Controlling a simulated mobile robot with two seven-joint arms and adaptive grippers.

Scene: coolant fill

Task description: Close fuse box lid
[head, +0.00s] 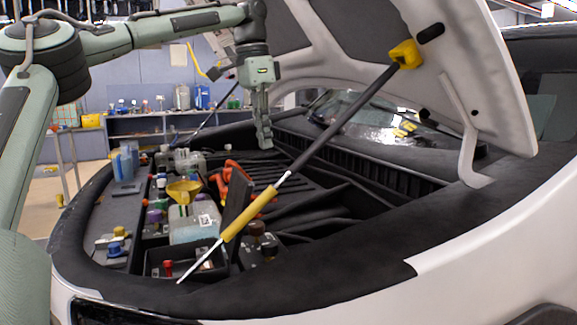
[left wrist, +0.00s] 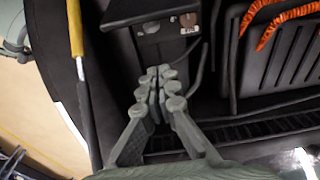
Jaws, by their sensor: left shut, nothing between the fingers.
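My left gripper (head: 264,142) hangs fingers-down above the rear of the engine bay, shut and empty. In the left wrist view, its fingertips (left wrist: 160,78) are together. A dark flat panel (head: 236,196) stands steeply tilted in the middle of the bay, right of the reservoir; it looks like the raised fuse box lid, though I cannot be sure. The gripper is above and behind it, apart from it. In the left wrist view, a dark box-like part (left wrist: 150,12) with a small label lies beyond the fingertips. My right gripper is not in view.
A hood strut with a yellow sleeve (head: 249,214) crosses the bay diagonally, near the panel. The raised hood (head: 480,70) overhangs the right. A yellow funnel (head: 184,191), a translucent reservoir (head: 194,226) and orange cables (head: 232,172) crowd the left and middle.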

